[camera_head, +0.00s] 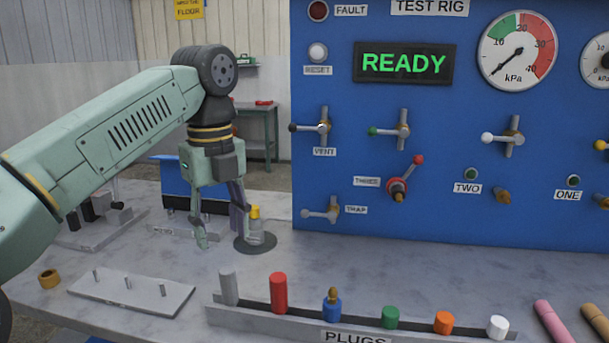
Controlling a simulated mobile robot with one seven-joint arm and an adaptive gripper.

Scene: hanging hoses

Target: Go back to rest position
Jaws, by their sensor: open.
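My gripper (220,222) points down over the grey bench, at the end of my green arm on the left. Its fingers are apart and it looks empty. A small clear bottle with a yellow top (255,228) stands upright on a dark round base, just right of the fingertips. The right finger is close beside the bottle in the picture; I cannot tell whether they touch.
The blue test rig panel (440,210) stands at the back right, with valves, gauges and a READY display (403,63). A plug rack (290,318) with several coloured plugs runs along the front. A pegged plate (130,291) and a brass ring (49,279) lie left.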

